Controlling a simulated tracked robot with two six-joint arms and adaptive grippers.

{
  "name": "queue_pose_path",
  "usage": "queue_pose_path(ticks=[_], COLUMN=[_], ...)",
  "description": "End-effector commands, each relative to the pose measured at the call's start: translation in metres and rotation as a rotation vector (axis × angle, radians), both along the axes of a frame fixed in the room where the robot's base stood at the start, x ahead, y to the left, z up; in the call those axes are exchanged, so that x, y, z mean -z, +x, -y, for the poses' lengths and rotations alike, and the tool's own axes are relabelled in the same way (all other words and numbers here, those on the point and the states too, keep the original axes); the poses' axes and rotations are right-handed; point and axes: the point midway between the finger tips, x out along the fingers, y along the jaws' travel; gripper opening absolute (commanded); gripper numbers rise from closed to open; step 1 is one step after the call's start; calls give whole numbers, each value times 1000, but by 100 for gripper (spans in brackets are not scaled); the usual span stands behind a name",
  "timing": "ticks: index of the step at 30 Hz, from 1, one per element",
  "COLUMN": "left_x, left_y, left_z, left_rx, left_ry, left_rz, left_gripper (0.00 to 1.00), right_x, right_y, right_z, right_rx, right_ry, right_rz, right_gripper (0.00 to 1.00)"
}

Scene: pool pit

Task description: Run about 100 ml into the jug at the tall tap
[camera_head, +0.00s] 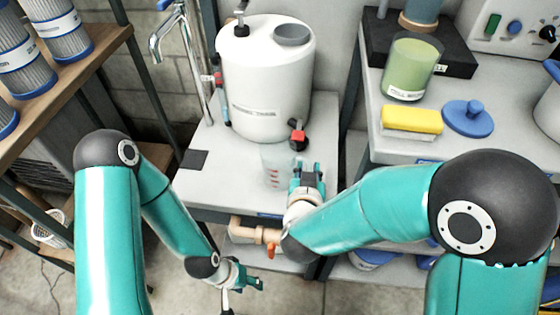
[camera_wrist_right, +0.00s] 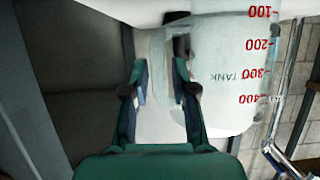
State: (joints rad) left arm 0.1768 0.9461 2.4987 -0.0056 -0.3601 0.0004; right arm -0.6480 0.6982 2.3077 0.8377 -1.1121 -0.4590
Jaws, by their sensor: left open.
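The clear jug (camera_head: 277,168) with red marks stands on the bench in front of the white tank. It also fills the upper right of the right wrist view (camera_wrist_right: 235,65), its marks reading 100 to 400. The tall tap (camera_head: 168,35) is the chrome swan-neck one at the back left, its spout away from the jug. My right gripper (camera_head: 307,172) is beside the jug, on its right. In the wrist view its fingers (camera_wrist_right: 160,75) are apart near the jug's handle; contact is unclear. My left gripper (camera_head: 243,284) is open and empty, low in front of the bench. No water is visible in the jug.
The white tank (camera_head: 262,90) with a red-handled tap (camera_head: 298,134) stands behind the jug. A dark pad (camera_head: 194,159) lies on the bench at left. Shelves (camera_head: 75,75) stand left.

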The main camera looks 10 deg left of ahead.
Motion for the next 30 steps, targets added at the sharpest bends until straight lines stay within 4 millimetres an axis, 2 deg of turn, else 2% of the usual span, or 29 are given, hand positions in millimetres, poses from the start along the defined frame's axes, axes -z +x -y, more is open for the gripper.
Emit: queue_pose_path(ticks=[1,9,14,15,30], left_x=[4,3,3,3,3], left_y=[0,0,0,0,0], left_z=[0,0,0,0,0], left_rx=[0,0,0,0,0], left_ry=[0,0,0,0,0], left_rz=[-1,-1,-1,-1,-1], left_gripper=[52,52,52,52,52], right_x=[4,4,4,4,2], right_y=[2,3,4,4,4], right_z=[2,-1,-3,-3,-5], right_rx=[3,-3,-8,-8,-9], right_ry=[0,0,0,0,1], right_rz=[0,1,0,0,0], right_gripper=[26,26,1,0,0])
